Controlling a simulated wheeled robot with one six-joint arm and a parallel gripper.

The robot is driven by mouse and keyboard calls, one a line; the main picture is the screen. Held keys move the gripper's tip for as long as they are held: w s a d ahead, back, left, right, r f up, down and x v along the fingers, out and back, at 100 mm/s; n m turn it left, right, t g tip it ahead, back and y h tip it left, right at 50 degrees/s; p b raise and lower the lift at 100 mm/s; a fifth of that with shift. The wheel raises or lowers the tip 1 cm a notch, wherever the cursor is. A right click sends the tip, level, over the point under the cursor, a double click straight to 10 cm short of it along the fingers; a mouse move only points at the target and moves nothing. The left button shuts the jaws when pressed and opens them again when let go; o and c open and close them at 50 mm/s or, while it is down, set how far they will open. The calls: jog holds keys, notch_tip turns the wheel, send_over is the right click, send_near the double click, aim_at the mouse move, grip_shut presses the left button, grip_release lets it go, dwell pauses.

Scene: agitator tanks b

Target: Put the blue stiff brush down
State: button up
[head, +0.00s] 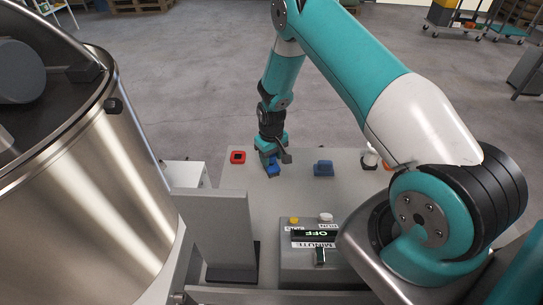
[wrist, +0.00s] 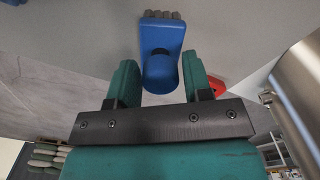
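The blue stiff brush (wrist: 160,38) shows in the wrist view as a blue block with a rounded blue handle and grey bristles at its far end. In the head view it (head: 273,170) is under my gripper (head: 271,158), at the far left part of the grey table, and looks to be on the tabletop. In the wrist view my gripper (wrist: 161,72) has its two green fingers on either side of the handle, with narrow gaps showing. It looks open around the handle. The brush's contact with the table is partly hidden.
The grey table (head: 290,195) also holds a second blue item (head: 323,168) to the right, a red item (head: 238,157) to the left and a white item (head: 370,156). A grey upright panel (head: 216,232) and a control box (head: 315,262) stand nearer. A steel tank (head: 95,190) is at left.

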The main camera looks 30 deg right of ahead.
jog(key=shift+o, duration=0.8)
jog(key=shift+r, duration=0.1)
jog(key=shift+r, duration=0.25)
notch_tip(320, 180, up, 11)
jog(key=b, duration=0.3)
jog(key=s+a+r+n+y, duration=0.15)
jog(key=s+a+r, duration=0.25)
jog(key=a+r, duration=0.55)
jog(key=s+a+r+n+y, duration=0.1)
jog(key=s+a+r, duration=0.2)
jog(key=s, duration=0.5)
jog(key=s+a+r+n, duration=0.2)
jog(key=s+a+r, duration=0.2)
jog(key=s+r, duration=0.2)
jog(key=s+a+r+n+y, duration=0.1)
jog(key=s+r, duration=0.4)
jog(key=s, duration=0.5)
jog(key=shift+s+a+r+n+y, duration=0.15)
jog(key=shift+a+n+y, duration=0.3)
jog(key=shift+a, duration=0.8)
